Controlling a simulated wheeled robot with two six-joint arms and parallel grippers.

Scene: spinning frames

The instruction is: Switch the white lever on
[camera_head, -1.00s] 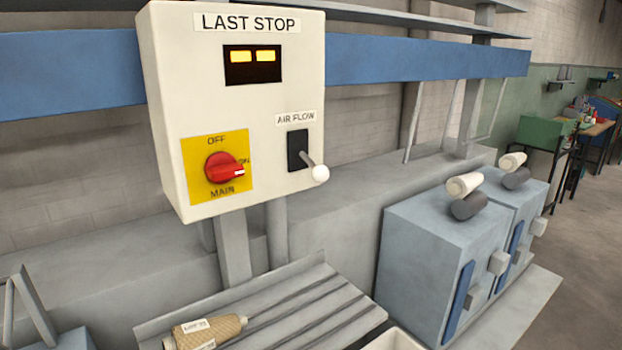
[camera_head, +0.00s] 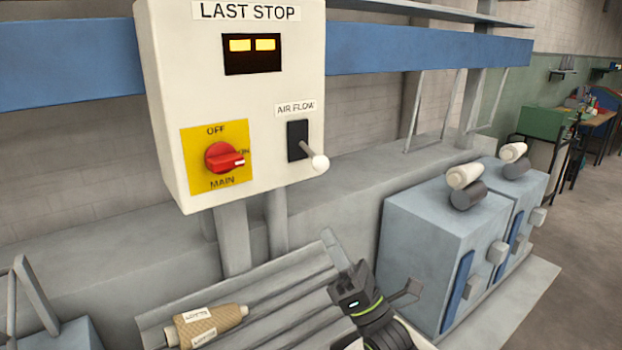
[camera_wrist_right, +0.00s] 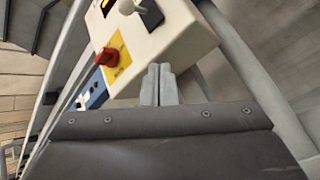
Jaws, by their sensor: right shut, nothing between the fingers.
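The white lever has a round white knob (camera_head: 319,162) on a thin rod. It comes out of a black slot plate (camera_head: 297,140) under the AIR FLOW label and points down and to the right. The knob also shows at the top edge of the right wrist view (camera_wrist_right: 127,6). The cream control box (camera_head: 225,100) carries them. My right gripper (camera_head: 329,238) is below the lever in the head view, apart from it. Its fingers (camera_wrist_right: 158,70) are together and empty. My left gripper is out of view.
A red rotary switch (camera_head: 222,158) on a yellow plate is on the box's left, its pointer toward ON. A slatted tray (camera_head: 270,295) below holds a tan spool (camera_head: 207,325). Blue-grey machine cabinets (camera_head: 430,240) stand to the right.

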